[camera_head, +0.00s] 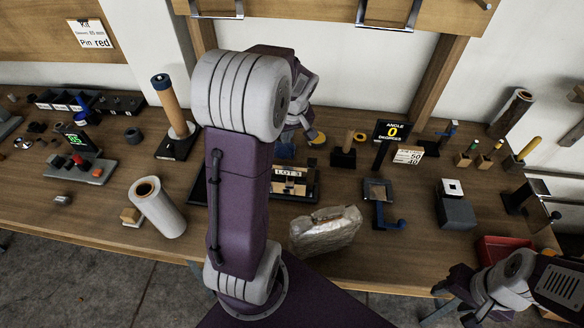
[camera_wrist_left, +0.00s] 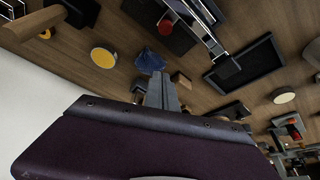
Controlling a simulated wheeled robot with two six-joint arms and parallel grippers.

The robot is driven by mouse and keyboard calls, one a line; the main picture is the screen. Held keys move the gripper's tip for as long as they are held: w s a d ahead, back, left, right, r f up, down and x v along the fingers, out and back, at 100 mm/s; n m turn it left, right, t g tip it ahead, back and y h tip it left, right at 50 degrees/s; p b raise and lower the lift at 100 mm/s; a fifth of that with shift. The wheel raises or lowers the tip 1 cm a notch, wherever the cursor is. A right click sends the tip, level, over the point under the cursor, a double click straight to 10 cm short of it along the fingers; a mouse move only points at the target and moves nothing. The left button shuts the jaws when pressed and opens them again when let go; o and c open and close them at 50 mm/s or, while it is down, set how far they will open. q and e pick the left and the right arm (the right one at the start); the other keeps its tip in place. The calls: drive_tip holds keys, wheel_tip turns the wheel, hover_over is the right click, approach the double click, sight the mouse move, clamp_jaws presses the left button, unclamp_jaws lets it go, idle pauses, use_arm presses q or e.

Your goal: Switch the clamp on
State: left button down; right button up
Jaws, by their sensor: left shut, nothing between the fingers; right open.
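No part is plainly marked as the clamp, and I cannot tell which fixture it is. In the wrist view, a metal-railed fixture (camera_wrist_left: 197,28) stands beside a red round part (camera_wrist_left: 166,22). A blue part (camera_wrist_left: 150,61) lies just beyond my left gripper (camera_wrist_left: 160,77), which is shut and empty; I cannot tell whether they touch. A yellow disc (camera_wrist_left: 103,58) is to its left, and also shows in the head view (camera_head: 319,138). My left arm hides much of this area in the head view. My right gripper (camera_head: 436,302) is open and empty at the front right.
A wrapped bag (camera_head: 325,229) and a blue-handled fixture (camera_head: 380,204) stand right of my left arm. A red bin (camera_head: 503,249) is near my right arm.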

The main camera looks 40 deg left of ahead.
use_arm(q)
drive_tip(key=x, duration=0.4)
drive_tip(key=b+x, duration=0.1)
drive_tip(key=x, duration=0.4)
drive_tip(key=shift+w+d+f, duration=0.15)
drive_tip(key=shift+w+f, duration=0.05)
drive_tip(key=shift+f, duration=0.1)
drive_tip(key=d, duration=0.1)
drive_tip(key=s+d, duration=0.1)
drive_tip(key=shift+s+d+f+b, duration=0.25)
drive_tip(key=shift+d+f+b, duration=0.1)
drive_tip(key=shift+d+b, duration=0.05)
drive_tip(key=shift+s+d, duration=0.3)
drive_tip(key=shift+w, duration=0.1)
